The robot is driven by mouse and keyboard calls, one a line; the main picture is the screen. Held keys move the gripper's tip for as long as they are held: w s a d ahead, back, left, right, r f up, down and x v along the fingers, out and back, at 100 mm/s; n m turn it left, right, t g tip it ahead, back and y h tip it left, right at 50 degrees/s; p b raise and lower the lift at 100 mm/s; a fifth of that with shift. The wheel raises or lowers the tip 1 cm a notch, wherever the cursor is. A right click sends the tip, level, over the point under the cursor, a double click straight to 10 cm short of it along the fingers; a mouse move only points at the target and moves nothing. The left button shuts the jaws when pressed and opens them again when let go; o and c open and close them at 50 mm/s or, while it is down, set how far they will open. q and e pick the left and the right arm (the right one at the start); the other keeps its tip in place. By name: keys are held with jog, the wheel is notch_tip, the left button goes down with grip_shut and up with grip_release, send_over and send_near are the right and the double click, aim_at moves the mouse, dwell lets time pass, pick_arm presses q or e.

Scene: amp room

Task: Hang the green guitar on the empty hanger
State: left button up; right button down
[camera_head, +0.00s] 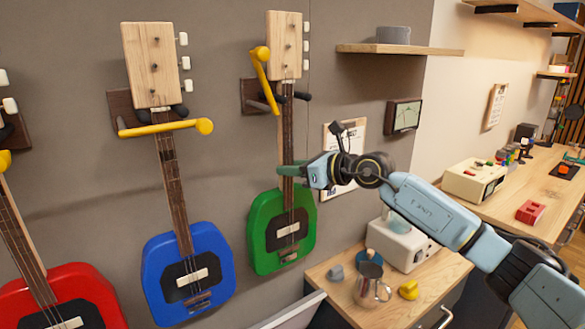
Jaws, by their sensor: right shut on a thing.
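The green guitar (264,236) is upright against the grey wall, its pale wooden headstock (284,45) at the top. My right gripper (291,170) is shut on its neck, just above the green body. The hanger (250,97) is a dark wood plate with black prongs, behind the top of the neck. The neck appears to pass between the prongs, with the headstock above them. I cannot tell whether the guitar's weight rests on them. The hanger's yellow bar (262,70) is swung up, left of the headstock. My left gripper is not in view.
A blue guitar (160,268) hangs to the left, its yellow bar (160,128) across the neck. A red guitar (95,285) is farther left. A shelf (400,49) is at upper right. A cabinet (335,303) below holds a metal pitcher (370,291) and a white appliance (392,243).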

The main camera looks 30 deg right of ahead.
jog(key=shift+f+b, duration=0.8)
dwell(0.5)
jog(key=c, duration=1.5)
grip_release()
jog(key=o, duration=0.4)
jog(key=shift+f, duration=0.55)
jog(key=b+v, duration=0.4)
jog(key=v, duration=0.2)
jog(key=b+v, duration=0.4)
jog(key=v, duration=0.3)
jog(key=shift+s+d+r, duration=0.15)
jog(key=shift+s+r, duration=0.05)
jog(key=shift+r, duration=0.1)
